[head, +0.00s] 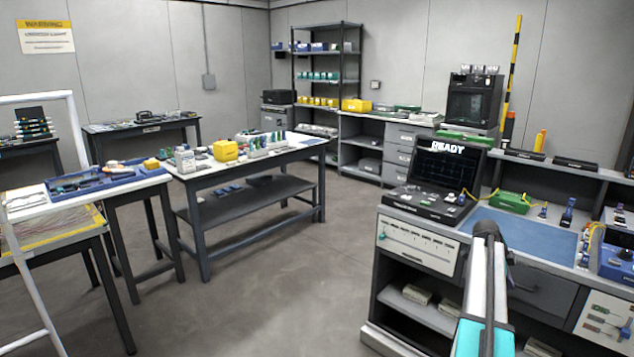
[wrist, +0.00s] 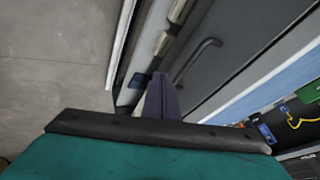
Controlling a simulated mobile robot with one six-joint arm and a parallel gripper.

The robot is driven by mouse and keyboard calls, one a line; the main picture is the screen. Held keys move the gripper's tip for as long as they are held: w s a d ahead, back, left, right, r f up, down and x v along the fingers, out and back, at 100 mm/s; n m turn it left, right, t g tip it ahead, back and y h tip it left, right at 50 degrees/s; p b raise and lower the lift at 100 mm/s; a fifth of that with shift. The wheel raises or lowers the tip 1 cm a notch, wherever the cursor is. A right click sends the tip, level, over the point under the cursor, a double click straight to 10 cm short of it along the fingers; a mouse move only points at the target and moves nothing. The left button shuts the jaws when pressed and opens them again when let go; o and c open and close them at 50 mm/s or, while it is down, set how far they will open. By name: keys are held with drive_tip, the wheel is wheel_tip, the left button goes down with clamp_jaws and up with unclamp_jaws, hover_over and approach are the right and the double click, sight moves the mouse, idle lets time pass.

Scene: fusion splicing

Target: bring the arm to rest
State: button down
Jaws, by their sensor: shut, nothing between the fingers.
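My gripper (wrist: 159,80) shows in the wrist view as a dark, narrow pair of fingers pressed together, with nothing between them. It is in front of the splicing bench (wrist: 222,75), over its drawer front and open lower shelf, and looks clear of both. In the head view my arm rises from the bottom edge in front of the bench, with a teal part low down and a dark joint at the top. I cannot make out the fingers there.
The bench holds a splicer (head: 432,190) reading READY, a blue mat (head: 522,232), a green box (head: 509,202) and a blue device at right. A drawer handle (wrist: 197,60) juts out near my gripper. Worktables (head: 250,165) stand at left. The floor (head: 290,280) between is clear.

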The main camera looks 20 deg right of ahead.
drive_tip(key=w+a+f+n+y+p, duration=0.1)
drive_tip(key=w+a+f+n, duration=0.15)
drive_tip(key=a+f, duration=0.6)
drive_tip(key=w+a+f+n+y+p, duration=0.1)
drive_tip(key=w+a+f, duration=0.4)
drive_tip(key=a, duration=0.6)
drive_tip(key=w+a+f+n+p, duration=0.1)
drive_tip(key=w+a+f+n, duration=0.1)
drive_tip(key=a+f, duration=0.75)
drive_tip(key=s+a+f+n+y+p, duration=0.1)
drive_tip(key=s+a+f, duration=0.15)
drive_tip(key=a, duration=0.45)
drive_tip(key=s+a+f+n, duration=0.1)
drive_tip(key=a+f+n, duration=0.1)
drive_tip(key=a+f, duration=0.35)
drive_tip(key=s+a+f+n+g+y+p, duration=0.1)
drive_tip(key=s+a+f+n, duration=0.2)
drive_tip(key=s+a, duration=0.45)
drive_tip(key=s+a+f+n+g+y+p, duration=0.1)
drive_tip(key=s+a+f+n, duration=0.3)
drive_tip(key=a, duration=0.7)
drive_tip(key=s+a+n+g+y, duration=0.1)
drive_tip(key=s+a+n, duration=0.4)
drive_tip(key=s, duration=0.4)
drive_tip(key=s+a+n+g, duration=0.1)
drive_tip(key=s+a+n, duration=0.5)
drive_tip(key=s, duration=0.4)
drive_tip(key=shift+r+n+y+p, duration=0.2)
drive_tip(key=shift+n+y+p, duration=0.2)
drive_tip(key=shift+n, duration=0.35)
